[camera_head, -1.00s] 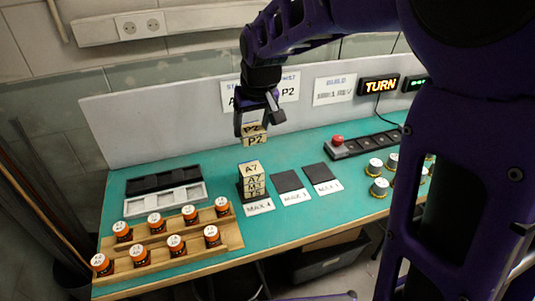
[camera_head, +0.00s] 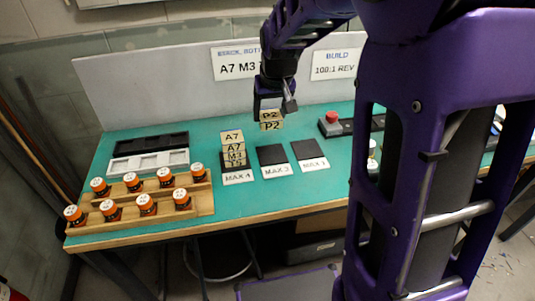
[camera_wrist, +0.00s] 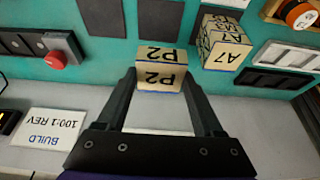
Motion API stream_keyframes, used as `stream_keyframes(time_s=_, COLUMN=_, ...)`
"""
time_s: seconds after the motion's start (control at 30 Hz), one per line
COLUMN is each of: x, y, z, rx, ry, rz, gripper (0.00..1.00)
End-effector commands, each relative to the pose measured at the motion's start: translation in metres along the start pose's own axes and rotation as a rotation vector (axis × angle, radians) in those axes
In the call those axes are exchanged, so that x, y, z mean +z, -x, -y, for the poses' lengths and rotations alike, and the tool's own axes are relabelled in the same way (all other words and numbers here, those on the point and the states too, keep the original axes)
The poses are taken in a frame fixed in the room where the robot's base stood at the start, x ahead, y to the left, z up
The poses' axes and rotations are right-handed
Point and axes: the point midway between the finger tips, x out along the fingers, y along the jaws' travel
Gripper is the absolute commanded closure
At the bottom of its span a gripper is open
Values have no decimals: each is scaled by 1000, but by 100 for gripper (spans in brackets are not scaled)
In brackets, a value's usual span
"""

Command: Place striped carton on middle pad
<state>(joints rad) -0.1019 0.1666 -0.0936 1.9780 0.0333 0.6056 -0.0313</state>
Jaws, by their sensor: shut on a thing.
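My gripper (camera_head: 272,106) is shut on a cream carton (camera_head: 271,125) marked P2 on two faces, with a thin blue band at its edge. The carton also shows in the wrist view (camera_wrist: 161,78) between my two fingertips. No other stripes can be made out on it. It hangs above the bench, with the middle pad (camera_head: 272,156) below it in the head view. That pad is black, bare and has a MAX label in front. In the wrist view the middle pad (camera_wrist: 160,18) lies just beyond the carton.
A stack of cartons (camera_head: 233,150), A7 on top, stands on the left pad, close to the held carton. The right pad (camera_head: 309,149) is bare. A wooden rack (camera_head: 150,218) of orange jars, two trays (camera_head: 150,160) and a red button (camera_head: 332,117) stand around.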

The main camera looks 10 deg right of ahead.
Motion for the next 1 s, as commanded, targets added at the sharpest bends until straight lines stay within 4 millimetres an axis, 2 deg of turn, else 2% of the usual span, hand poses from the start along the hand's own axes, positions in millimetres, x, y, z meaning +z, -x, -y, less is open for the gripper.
stream_keyframes(time_s=0.17, x=3, y=-7, z=-8, rx=7, ry=-17, rz=-1, gripper=96)
stream_keyframes(time_s=0.43, x=22, y=-51, z=-9, rx=9, ry=-19, rz=3, gripper=96)
stream_keyframes(time_s=0.67, x=29, y=-68, z=-9, rx=8, ry=-19, rz=1, gripper=96)
stream_keyframes(time_s=0.87, x=40, y=-94, z=-9, rx=8, ry=-19, rz=2, gripper=96)
stream_keyframes(time_s=1.0, x=40, y=-97, z=-9, rx=8, ry=-19, rz=-2, gripper=96)
